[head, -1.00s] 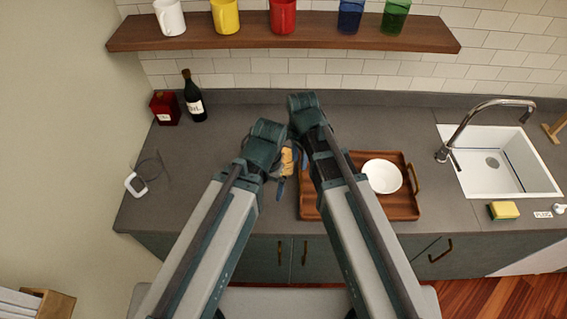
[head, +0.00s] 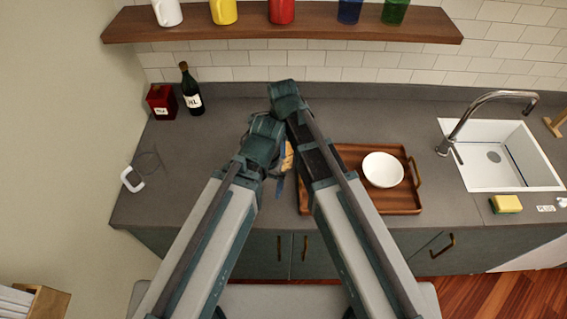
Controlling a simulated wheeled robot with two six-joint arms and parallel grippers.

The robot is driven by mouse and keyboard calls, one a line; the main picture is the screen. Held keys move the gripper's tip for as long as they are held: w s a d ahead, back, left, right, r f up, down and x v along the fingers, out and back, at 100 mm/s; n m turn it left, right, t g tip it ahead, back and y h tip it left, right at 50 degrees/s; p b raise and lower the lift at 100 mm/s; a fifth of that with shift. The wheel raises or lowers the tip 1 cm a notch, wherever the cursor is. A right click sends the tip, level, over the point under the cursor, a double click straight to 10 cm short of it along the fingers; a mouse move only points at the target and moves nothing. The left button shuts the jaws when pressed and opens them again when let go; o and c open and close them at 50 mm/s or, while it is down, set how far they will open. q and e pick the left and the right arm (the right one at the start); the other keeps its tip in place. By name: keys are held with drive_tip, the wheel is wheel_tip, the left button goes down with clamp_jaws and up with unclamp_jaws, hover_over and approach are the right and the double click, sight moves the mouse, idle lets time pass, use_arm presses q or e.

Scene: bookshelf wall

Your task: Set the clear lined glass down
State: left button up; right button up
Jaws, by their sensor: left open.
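A faint see-through shape with thin outlines (head: 149,163) is on the counter at the far left; I cannot tell for sure whether it is the clear lined glass. My left gripper (head: 281,181) is over the middle of the counter, left of the wooden tray (head: 402,207). It is open, but mostly hidden under its own wrist. A small tan patch (head: 288,157) shows beside that wrist; what it belongs to is unclear. My right arm crosses over the tray's left part, and its fingers are hidden behind its wrist (head: 287,97).
A white bowl (head: 382,169) sits on the tray. A white rounded square object (head: 132,180) is at the far left. A dark bottle (head: 191,91) and red box (head: 161,101) stand behind. A shelf (head: 330,33) with mugs overhangs the back. The sink (head: 503,160) and sponge (head: 506,204) are right.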

sight(284, 165)
use_arm(q)
wheel_tip(284, 165, down, 6)
drive_tip(key=b, duration=0.5)
use_arm(e)
wheel_tip(284, 165, down, 6)
drive_tip(key=shift+w, duration=0.15)
use_arm(q)
wheel_tip(284, 165, down, 5)
drive_tip(key=b, duration=0.5)
drive_tip(key=shift+f, duration=0.1)
use_arm(e)
drive_tip(key=f, duration=0.5)
drive_tip(key=shift+w+d+f, duration=0.1)
drive_tip(key=shift+w+d, duration=0.1)
drive_tip(key=shift+w, duration=0.15)
clamp_jaws()
